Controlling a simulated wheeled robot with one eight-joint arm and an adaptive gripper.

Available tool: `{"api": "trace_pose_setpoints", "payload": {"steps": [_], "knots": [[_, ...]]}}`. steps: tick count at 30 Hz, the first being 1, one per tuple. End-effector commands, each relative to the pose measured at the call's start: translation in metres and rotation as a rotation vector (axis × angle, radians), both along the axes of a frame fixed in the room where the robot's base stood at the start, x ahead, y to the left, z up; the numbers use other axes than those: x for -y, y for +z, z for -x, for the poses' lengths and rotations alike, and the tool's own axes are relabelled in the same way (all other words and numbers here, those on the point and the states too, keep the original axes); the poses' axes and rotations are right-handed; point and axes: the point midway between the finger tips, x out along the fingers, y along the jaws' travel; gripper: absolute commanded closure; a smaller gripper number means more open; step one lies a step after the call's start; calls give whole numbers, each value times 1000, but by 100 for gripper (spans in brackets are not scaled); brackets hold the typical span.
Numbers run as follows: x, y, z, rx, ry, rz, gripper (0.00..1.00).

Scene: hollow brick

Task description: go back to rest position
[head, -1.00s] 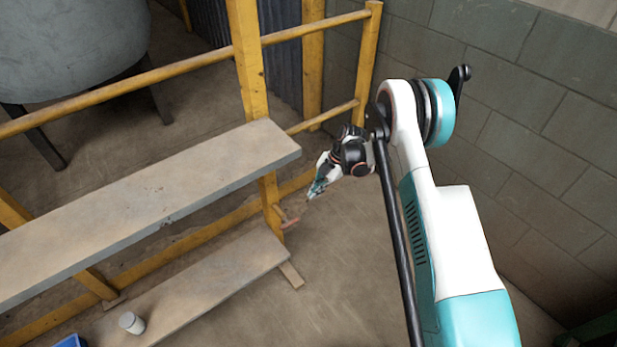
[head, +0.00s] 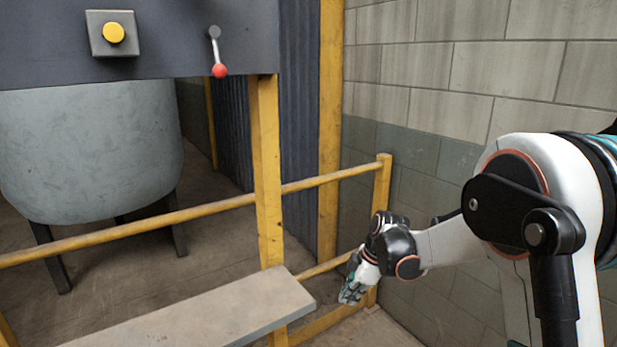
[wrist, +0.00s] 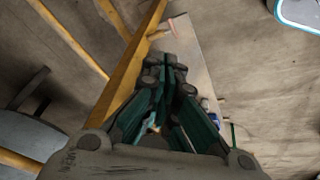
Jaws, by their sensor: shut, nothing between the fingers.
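My gripper (head: 349,294) hangs at the end of my bent white arm in the head view, just right of the end of the grey shelf board (head: 215,318). Its fingers point down and it holds nothing. In the wrist view my gripper (wrist: 168,62) shows its dark green fingers closed together in the middle of the picture. The floor and a yellow post lie beyond the fingers there.
A yellow rail (head: 150,223) and yellow post (head: 268,180) stand left of my arm. Behind them is a grey tank (head: 90,150). A dark panel carries a yellow button (head: 113,33) and a red-knobbed lever (head: 219,70). A block wall (head: 440,80) rises behind my arm.

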Motion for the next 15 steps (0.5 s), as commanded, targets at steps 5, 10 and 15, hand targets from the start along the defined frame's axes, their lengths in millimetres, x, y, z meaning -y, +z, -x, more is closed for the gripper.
{"api": "trace_pose_setpoints", "payload": {"steps": [5, 10, 15], "knots": [[12, 53, 35, 8, -199, 8, 100], [24, 93, 71, 21, -388, 3, 100], [36, 124, 111, 40, -573, -13, 100]]}}
